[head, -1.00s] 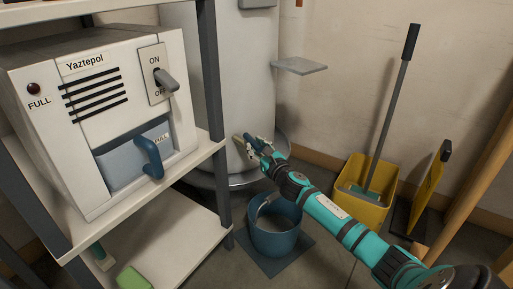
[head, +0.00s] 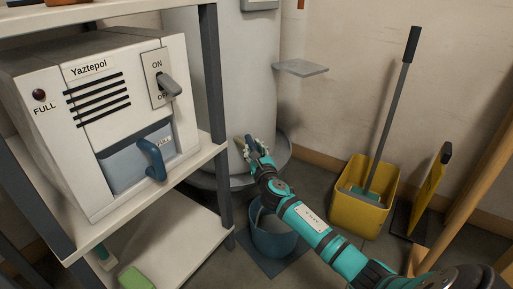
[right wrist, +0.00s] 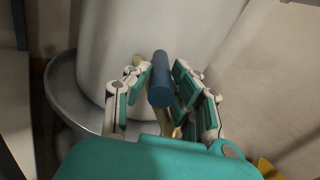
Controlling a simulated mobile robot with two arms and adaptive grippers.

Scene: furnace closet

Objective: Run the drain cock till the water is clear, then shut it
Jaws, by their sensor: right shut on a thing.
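A drain cock with a dark blue lever (right wrist: 160,78) and a brass-coloured body (right wrist: 139,62) sits low on the pale grey tank (head: 200,60). My right gripper (head: 252,150) is at the tank's lower front. In the right wrist view its fingers (right wrist: 163,92) are closed around the blue lever. A blue bucket (head: 274,241) stands on the floor below, partly covered by my right arm. I cannot tell whether water runs or how clear it is. My left gripper is not in view.
A grey pan (head: 283,158) surrounds the tank's foot. On the left, a shelf rack (head: 214,85) holds a white box unit (head: 110,120) with a switch. A yellow bucket (head: 357,212) with a long-handled tool stands right. A small grey ledge (head: 300,68) juts from the wall.

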